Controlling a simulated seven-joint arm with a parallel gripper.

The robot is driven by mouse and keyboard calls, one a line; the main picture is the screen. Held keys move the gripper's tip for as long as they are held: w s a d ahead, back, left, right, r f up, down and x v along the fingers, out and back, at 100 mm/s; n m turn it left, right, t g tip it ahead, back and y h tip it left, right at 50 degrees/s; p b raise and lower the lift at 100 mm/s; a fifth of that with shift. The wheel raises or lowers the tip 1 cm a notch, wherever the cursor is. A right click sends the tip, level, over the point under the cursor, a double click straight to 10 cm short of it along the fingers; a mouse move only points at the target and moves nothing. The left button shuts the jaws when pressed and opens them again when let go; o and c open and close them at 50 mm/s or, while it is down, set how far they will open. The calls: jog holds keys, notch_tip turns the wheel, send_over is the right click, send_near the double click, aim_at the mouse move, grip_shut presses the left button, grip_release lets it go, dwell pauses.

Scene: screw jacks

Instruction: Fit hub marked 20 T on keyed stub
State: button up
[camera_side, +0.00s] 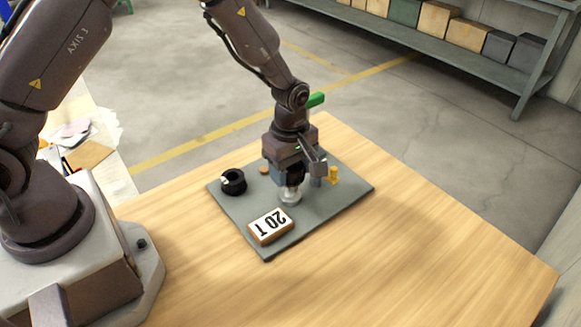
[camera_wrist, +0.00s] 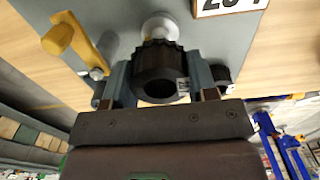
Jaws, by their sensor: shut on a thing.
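My gripper (camera_side: 292,178) is shut on a black toothed hub (camera_wrist: 158,68); in the wrist view the fingers (camera_wrist: 160,82) hold it from both sides. The hub has a round bore and a small pale label too small to read. A silver round stub (camera_side: 289,196) stands on the grey plate, just below the gripper in the side view. It shows just beyond the hub in the wrist view (camera_wrist: 160,27). I cannot tell whether they touch; the stub's key is not clear. A second black hub (camera_side: 233,182) lies on the plate's left, with a white mark.
A plaque reading 20 T (camera_side: 270,226) lies at the grey plate's (camera_side: 330,212) front corner. A yellow handle-like piece (camera_side: 333,175) stands right of the gripper. The wooden table (camera_side: 410,240) is clear to the right.

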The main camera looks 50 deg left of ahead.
jog(key=shift+f, duration=2.3)
jog(key=o, duration=1.2)
jog(key=shift+c, duration=0.2)
notch_tip(320, 180, up, 13)
